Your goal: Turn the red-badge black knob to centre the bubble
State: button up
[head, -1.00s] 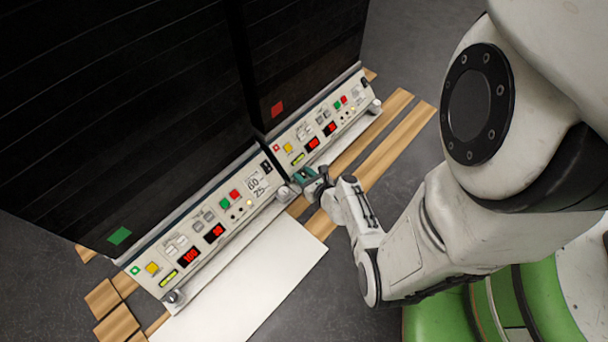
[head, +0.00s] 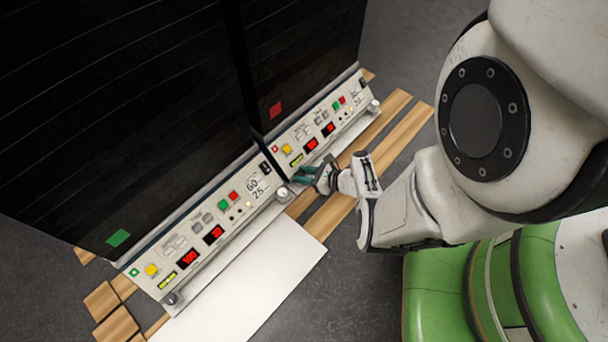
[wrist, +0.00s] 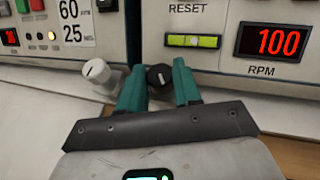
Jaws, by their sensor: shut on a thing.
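My gripper (wrist: 160,84) has its two teal fingers on either side of the black knob (wrist: 160,76) and is shut on it. The knob has a white line on its top. It sits low at the left end of the red-badge unit (head: 320,120). In the head view my gripper (head: 303,177) covers the knob. The yellow-green bubble vial (wrist: 193,41) is just above and right of the knob; it also shows in the head view (head: 296,160). The red badge (head: 276,149) is on the panel's left end.
A white knob (wrist: 97,72) stands close left of my fingers, on the neighbouring green-badge unit (head: 205,232). The red RPM display (wrist: 272,41) reads 100. A white plate (head: 255,265) and wooden slats (head: 390,135) lie in front on the grey floor.

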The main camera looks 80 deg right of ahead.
dwell(0.5)
jog(key=o, duration=1)
jog(key=shift+o, duration=0.2)
jog(key=p+v, duration=0.4)
jog(key=v, duration=0.6)
jog(key=shift+s, duration=0.45)
jog(key=shift+r, duration=0.1)
